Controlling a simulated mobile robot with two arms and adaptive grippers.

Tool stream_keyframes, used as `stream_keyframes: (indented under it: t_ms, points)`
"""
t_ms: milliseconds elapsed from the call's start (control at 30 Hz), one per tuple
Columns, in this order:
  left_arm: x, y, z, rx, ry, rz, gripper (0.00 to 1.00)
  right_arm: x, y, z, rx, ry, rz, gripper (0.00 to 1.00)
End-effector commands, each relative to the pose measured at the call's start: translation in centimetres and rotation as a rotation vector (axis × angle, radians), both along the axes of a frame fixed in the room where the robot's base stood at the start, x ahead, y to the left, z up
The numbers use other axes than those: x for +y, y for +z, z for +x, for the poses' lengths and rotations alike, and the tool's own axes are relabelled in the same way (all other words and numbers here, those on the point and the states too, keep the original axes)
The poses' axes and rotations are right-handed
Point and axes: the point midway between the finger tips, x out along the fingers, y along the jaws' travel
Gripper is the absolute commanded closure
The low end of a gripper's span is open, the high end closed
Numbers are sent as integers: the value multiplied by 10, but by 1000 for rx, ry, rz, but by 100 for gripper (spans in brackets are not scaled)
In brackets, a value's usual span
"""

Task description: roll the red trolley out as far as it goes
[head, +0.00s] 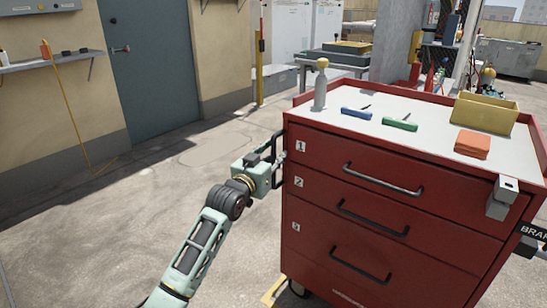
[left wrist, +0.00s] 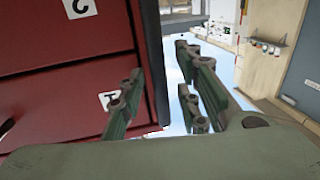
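The red trolley (head: 322,235) stands at the right of the head view, with numbered drawers and black bar handles. Its drawers look shut. My left gripper (head: 278,166) is at its left front corner, near the top drawers, beside a dark upright bar-like shape. In the left wrist view my gripper (left wrist: 158,100) has its fingers apart, one in front of the red drawer face (left wrist: 65,60) and the other beyond the dark corner edge. I cannot tell whether the fingers touch anything. A caster (head: 298,289) shows under the trolley. My right gripper is not in view.
Concrete floor (head: 100,220) at left is clear.

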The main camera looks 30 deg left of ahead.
Motion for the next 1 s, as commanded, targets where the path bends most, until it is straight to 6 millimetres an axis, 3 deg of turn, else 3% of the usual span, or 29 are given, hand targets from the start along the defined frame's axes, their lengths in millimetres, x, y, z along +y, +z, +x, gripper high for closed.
stream_keyframes:
  t_ms: [100,467,1000]
  points:
    - [0,0,0,0,0,0,69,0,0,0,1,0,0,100]
    - [0,0,0,0,0,0,100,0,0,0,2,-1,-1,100]
    - [0,0,0,0,0,0,100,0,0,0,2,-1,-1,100]
